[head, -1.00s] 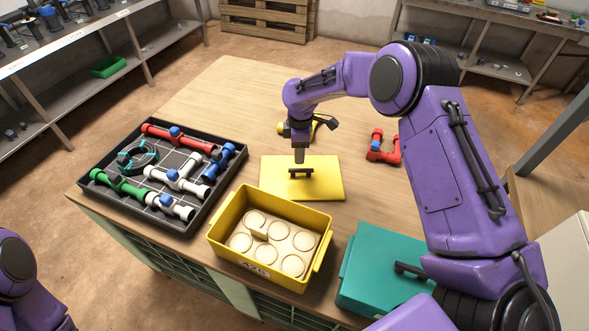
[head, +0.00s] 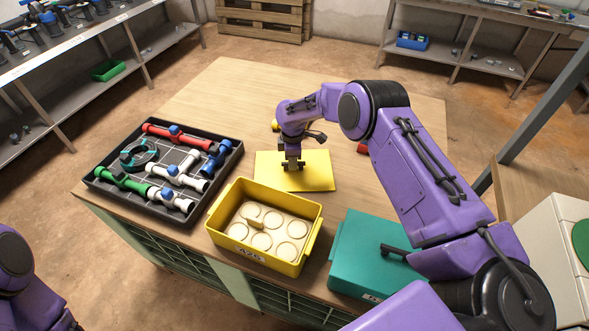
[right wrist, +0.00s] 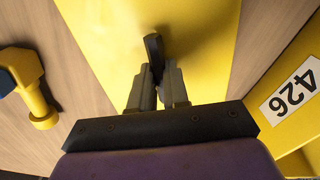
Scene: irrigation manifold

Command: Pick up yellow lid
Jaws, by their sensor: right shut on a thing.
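The yellow lid (head: 315,176) is a flat plate with a dark handle in its middle. It appears to lie flat on the table behind the yellow box (head: 262,262). My right gripper (head: 292,166) points down at the lid's middle and is shut on its handle. In the right wrist view, the fingers (right wrist: 158,85) close around the dark handle (right wrist: 154,48), with the yellow lid (right wrist: 205,35) below. My left gripper is out of view; only part of my left arm shows at the lower left.
The open yellow box holds a cream insert with round recesses. A black tray (head: 98,188) of colored pipe fittings is left. A teal box (head: 352,265) stands right. A yellow and blue fitting (right wrist: 35,90) lies beside the lid. The far table is clear.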

